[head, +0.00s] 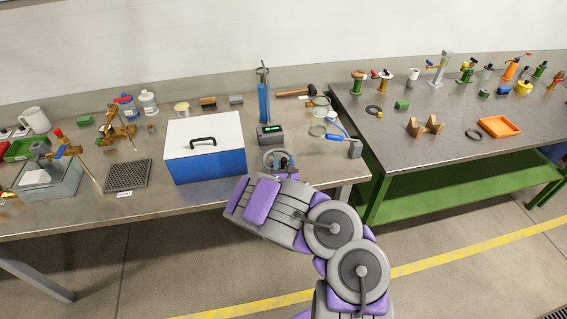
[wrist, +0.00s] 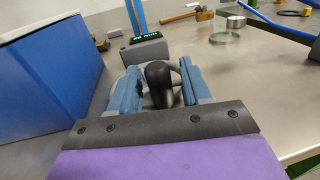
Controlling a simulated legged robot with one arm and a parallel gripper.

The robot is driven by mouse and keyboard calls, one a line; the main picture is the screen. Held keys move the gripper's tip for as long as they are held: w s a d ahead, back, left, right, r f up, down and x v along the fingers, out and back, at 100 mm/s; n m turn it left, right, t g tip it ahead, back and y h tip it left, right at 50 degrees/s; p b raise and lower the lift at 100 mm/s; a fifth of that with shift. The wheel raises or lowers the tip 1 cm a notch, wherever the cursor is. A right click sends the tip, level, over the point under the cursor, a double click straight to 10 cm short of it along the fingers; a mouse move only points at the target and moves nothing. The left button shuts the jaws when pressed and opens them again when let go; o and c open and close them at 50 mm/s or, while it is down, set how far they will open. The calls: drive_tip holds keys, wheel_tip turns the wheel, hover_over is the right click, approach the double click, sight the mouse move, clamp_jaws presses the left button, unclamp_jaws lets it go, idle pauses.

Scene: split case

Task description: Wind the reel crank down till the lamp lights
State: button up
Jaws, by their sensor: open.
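My gripper (wrist: 160,78) is open in the wrist view, with one blue-grey finger on each side of a black rounded knob (wrist: 158,86). The knob looks like the crank's handle; I cannot tell whether either finger touches it. A pale grey curved part shows behind the knob, mostly hidden by the fingers. In the head view my gripper (head: 284,166) is at a small round grey reel-like part (head: 272,157) near the bench's front edge. A grey box with a lit green readout (head: 270,133) stands just behind, also in the wrist view (wrist: 145,48). I cannot make out a lamp.
A blue case with a white lid (head: 205,160) stands close on the left. A blue upright post (head: 264,100) rises behind the readout. A hammer (head: 295,93), glass dishes and a blue-handled tool (head: 338,138) lie to the right. A second bench (head: 455,150) stands further right.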

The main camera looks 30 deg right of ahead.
drive_tip(key=p+v, duration=0.6)
drive_tip(key=v, duration=1.1)
drive_tip(key=shift+s, duration=0.15)
